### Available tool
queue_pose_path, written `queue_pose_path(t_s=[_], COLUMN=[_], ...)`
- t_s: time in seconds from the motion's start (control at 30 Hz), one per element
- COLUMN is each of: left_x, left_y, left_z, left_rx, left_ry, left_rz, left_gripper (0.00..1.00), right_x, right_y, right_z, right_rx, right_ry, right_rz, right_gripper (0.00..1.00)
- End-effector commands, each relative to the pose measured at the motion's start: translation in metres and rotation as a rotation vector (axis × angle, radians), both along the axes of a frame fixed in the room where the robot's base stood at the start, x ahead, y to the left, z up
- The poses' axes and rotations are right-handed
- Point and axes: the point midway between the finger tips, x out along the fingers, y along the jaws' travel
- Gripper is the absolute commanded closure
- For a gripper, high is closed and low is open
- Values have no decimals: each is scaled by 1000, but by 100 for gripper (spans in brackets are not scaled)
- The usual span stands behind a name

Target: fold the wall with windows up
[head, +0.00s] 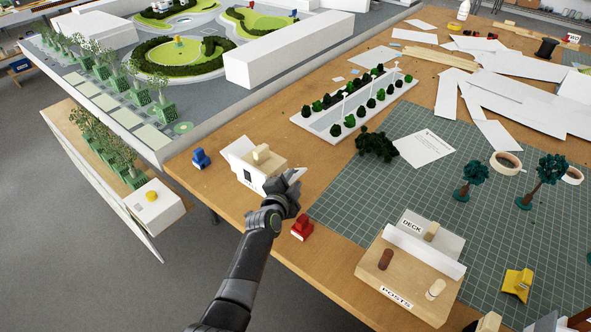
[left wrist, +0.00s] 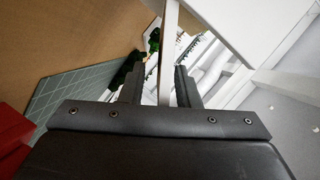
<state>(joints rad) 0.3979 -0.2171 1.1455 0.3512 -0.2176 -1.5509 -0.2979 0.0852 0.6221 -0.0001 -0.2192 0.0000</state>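A small model house (head: 262,176) with white walls and a wooden block with a knob stands near the table's front edge, left of the cutting mat. A small dark mark, perhaps a window or label, shows on its front; I cannot tell which wall has windows. My left gripper (head: 295,177) is at the right side of this model, partly covering it. In the left wrist view, the left gripper's (left wrist: 160,88) two fingers stand apart, with a thin white panel edge (left wrist: 168,50) between them; a gap shows at the left finger. My right gripper is not seen.
A blue piece (head: 200,159) stands left of the model and a red piece (head: 302,228) right of it. A wooden box marked POSTS (head: 398,292) is on the mat (head: 345,200). A planted strip (head: 335,122) lies behind. A large park model fills the back left.

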Motion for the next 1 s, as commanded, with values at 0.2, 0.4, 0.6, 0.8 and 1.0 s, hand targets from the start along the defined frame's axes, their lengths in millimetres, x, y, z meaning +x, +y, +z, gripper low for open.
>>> queue_pose_path(t_s=[0.2,0.4,0.6,0.8,1.0], left_x=[-2,-2,-2,-2,0], left_y=[-2,-2,-2,-2,1], left_z=[-2,-2,-2,-2,3], left_rx=[-2,-1,-1,-1,-53], left_ry=[0,0,0,0,37], left_rz=[-2,-2,-2,-2,-2], left_gripper=[71,71,92,100,100], right_x=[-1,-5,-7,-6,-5], right_y=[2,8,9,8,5], right_z=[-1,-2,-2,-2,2], right_rx=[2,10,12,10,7], right_ry=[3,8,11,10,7], right_rz=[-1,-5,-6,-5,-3], right_gripper=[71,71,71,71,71])
